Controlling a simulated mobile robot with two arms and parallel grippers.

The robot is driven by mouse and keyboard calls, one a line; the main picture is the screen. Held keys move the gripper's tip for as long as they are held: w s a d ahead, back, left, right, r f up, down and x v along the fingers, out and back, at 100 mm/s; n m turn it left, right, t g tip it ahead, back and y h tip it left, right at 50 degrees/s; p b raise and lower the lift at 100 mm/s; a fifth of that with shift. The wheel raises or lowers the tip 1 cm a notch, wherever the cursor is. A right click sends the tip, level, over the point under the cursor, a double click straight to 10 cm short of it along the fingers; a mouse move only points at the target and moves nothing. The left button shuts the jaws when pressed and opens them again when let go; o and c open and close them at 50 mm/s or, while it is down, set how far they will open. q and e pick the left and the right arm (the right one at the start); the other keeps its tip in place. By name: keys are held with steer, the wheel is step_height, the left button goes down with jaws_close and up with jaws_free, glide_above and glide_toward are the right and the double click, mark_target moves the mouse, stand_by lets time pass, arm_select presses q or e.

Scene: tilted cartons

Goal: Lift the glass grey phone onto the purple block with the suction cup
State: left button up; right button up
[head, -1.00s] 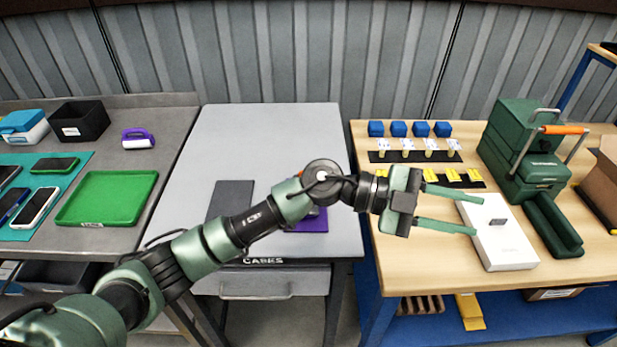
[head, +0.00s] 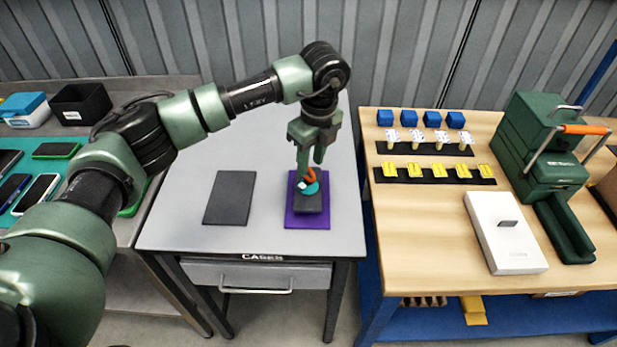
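The purple block (head: 290,220) lies flat on the grey table. A dark grey phone-like slab (head: 311,204) shows over it, and purple shows around the slab. The suction cup (head: 312,188), teal with an orange handle, is at the slab's far end. My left gripper (head: 310,170) points down just above the suction cup, its fingertips at the orange handle. I cannot tell whether the fingers grip the handle. My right gripper is not in view.
A dark grey flat pad (head: 230,198) lies left of the purple block. The drawer (head: 257,276) is below the tabletop. On the wooden table at right are a white box (head: 505,235), blue blocks, yellow pieces and a green case (head: 540,145). My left arm covers part of the left bench.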

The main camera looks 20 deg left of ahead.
arm_select(q)
steer(key=f, duration=0.1)
steer(key=f+p, duration=0.1)
steer(key=f, duration=0.1)
steer(key=shift+w+a+f, duration=0.15)
steer(key=shift+w+a, duration=0.05)
steer(key=shift+a, duration=0.2)
steer(key=shift+f, duration=0.2)
jaws_close()
steer(key=shift+r, duration=0.15)
steer(key=shift+r, duration=0.25)
step_height(320, 180, up, 26)
steer(key=p, duration=0.1)
steer(key=shift+r, duration=0.15)
